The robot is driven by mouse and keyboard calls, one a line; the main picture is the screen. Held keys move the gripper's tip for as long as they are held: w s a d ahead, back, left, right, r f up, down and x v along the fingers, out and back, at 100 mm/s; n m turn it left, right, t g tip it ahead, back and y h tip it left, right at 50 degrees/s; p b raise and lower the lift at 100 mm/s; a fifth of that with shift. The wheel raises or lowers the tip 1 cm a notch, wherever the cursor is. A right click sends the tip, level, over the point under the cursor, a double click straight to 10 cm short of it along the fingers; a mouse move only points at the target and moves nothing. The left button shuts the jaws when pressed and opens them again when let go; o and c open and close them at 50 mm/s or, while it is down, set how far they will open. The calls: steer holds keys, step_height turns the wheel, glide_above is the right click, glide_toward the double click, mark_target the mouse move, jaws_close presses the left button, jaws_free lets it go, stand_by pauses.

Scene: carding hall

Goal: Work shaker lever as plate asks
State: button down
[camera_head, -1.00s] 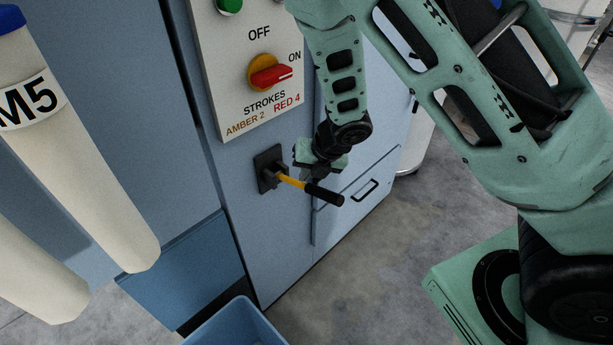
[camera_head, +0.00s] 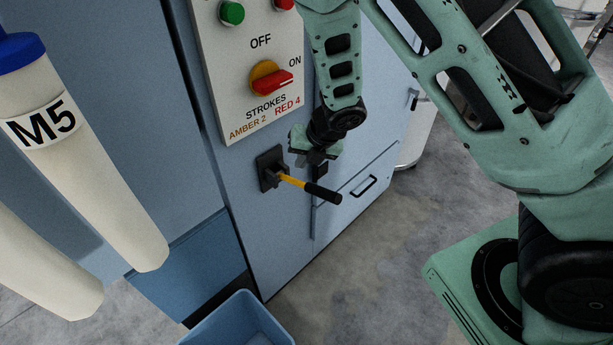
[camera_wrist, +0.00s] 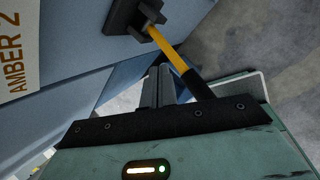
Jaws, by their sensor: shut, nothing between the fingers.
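The shaker lever (camera_head: 305,187) has a yellow shaft and a black grip. It sticks out from a black mount (camera_head: 269,169) on the blue cabinet face, pointing right and slightly down. The plate (camera_head: 258,85) above it reads "STROKES", "AMBER 2", "RED 4", with a red switch (camera_head: 272,80) on a yellow base between OFF and ON, its red handle toward ON. My gripper (camera_head: 318,165) is shut and empty, just above and behind the lever. In the wrist view, the lever (camera_wrist: 172,50) passes close to the shut fingers (camera_wrist: 157,84); whether they touch it I cannot tell.
A green button (camera_head: 231,13) and a red button (camera_head: 283,3) top the plate. A blue bin (camera_head: 238,322) stands below. Cream cylinders, one marked M5 (camera_head: 85,150), hang at left. A handled drawer (camera_head: 362,187) is right of the lever. Grey floor is clear beyond.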

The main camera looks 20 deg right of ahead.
steer(key=shift+w+a+r+p, duration=0.1)
steer(key=shift+w+r+p, duration=0.1)
steer(key=shift+r+p, duration=0.35)
steer(key=shift+w+a+r+p, duration=0.15)
steer(key=shift+r+p, duration=0.15)
steer(key=shift+r, duration=0.35)
steer(key=shift+d+f, duration=0.1)
stand_by(1.5)
steer(key=m, duration=0.3)
steer(key=m+p, duration=0.1)
steer(key=shift+w+d+f, duration=0.1)
steer(key=shift+w+d, duration=0.15)
steer(key=shift+d, duration=0.1)
steer(key=r+m, duration=0.1)
steer(key=m, duration=0.3)
steer(key=r+m+p, duration=0.1)
steer(key=m, duration=0.3)
steer(key=w+a+r+m+p, duration=0.1)
steer(key=m, duration=0.4)
steer(key=shift+r+g+y, duration=0.3)
steer(key=shift+r, duration=0.1)
steer(key=shift+s+f, duration=0.1)
steer(key=shift+f, duration=0.05)
